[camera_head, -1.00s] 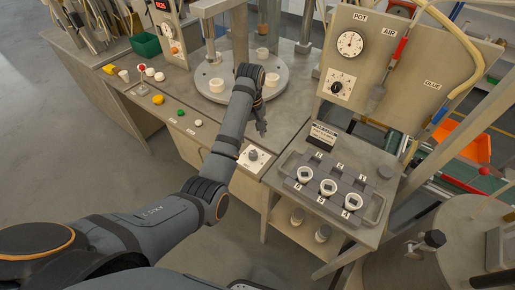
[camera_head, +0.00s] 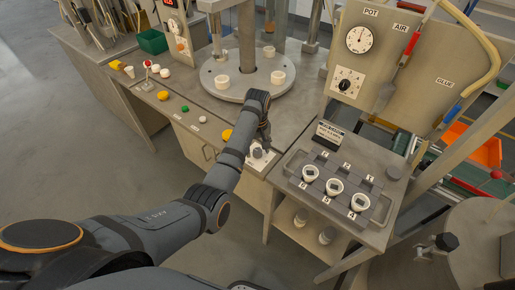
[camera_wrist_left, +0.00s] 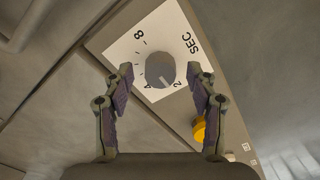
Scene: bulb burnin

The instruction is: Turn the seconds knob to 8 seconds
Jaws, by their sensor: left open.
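The seconds knob (camera_wrist_left: 160,69) is a grey round knob on a white plate (camera_wrist_left: 130,50) marked SEC, with 8 and 2 readable around it. A light pointer line on the knob faces the lower side of the wrist picture, near the 2, away from the 8. My left gripper (camera_wrist_left: 160,85) is open, its two fingers on either side of the knob in the left wrist view; I see no contact. In the head view the left gripper (camera_head: 263,143) is over the knob (camera_head: 257,153) at the bench's front edge. My right gripper is not in view.
A yellow button (camera_head: 227,135) sits left of the knob, and also shows in the wrist view (camera_wrist_left: 199,129). A tray (camera_head: 296,165) with white round pieces stands to the right. An upright panel (camera_head: 400,70) with a gauge and another knob (camera_head: 344,85) rises behind.

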